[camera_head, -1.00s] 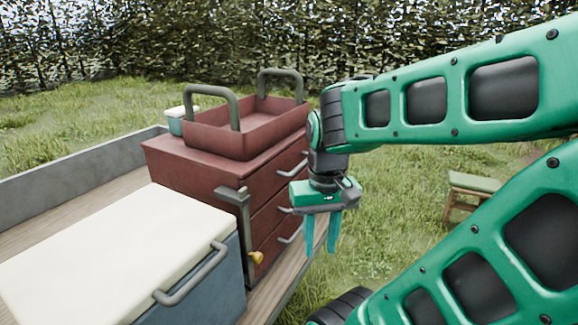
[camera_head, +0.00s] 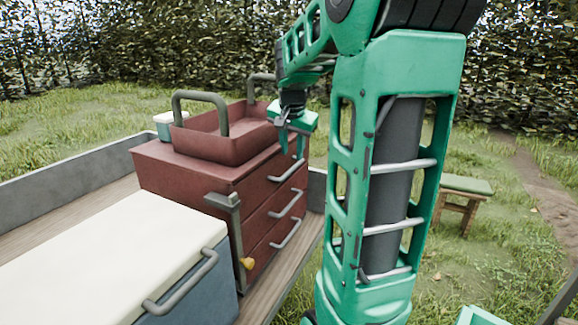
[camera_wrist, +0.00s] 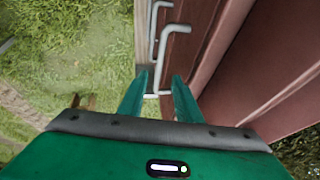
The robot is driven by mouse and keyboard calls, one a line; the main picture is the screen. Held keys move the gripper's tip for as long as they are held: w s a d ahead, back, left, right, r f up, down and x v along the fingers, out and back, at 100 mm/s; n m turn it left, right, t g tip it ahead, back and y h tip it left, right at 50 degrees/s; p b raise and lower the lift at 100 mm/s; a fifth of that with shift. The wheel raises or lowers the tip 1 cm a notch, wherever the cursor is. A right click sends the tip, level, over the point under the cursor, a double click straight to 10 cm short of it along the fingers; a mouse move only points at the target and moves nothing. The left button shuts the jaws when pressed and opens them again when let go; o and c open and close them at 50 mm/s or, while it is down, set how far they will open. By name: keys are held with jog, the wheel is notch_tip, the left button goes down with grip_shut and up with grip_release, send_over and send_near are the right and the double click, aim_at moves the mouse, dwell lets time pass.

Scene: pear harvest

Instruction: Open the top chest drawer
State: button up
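The dark red chest (camera_head: 195,176) stands on the wooden bed with several drawers on its right-hand face, and all look shut. The top drawer (camera_head: 258,186) has a grey bar handle (camera_head: 287,171). My gripper (camera_head: 292,149) is open and empty, its two green fingers pointing down just above and behind that handle. In the wrist view the fingers (camera_wrist: 158,88) are spread apart, with a grey handle (camera_wrist: 163,58) ahead of them. I see no contact with the handle. Lower handles (camera_head: 286,204) show below the top one.
A red open tray (camera_head: 208,148) with grey grips sits on the chest. A white-lidded cooler (camera_head: 110,262) stands in front. A stool (camera_head: 462,203) is on the grass at right.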

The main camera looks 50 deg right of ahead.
aim_at(292, 168)
jog(key=x, duration=0.7)
jog(key=shift+s, duration=0.1)
jog(key=shift+c, duration=0.3)
grip_shut()
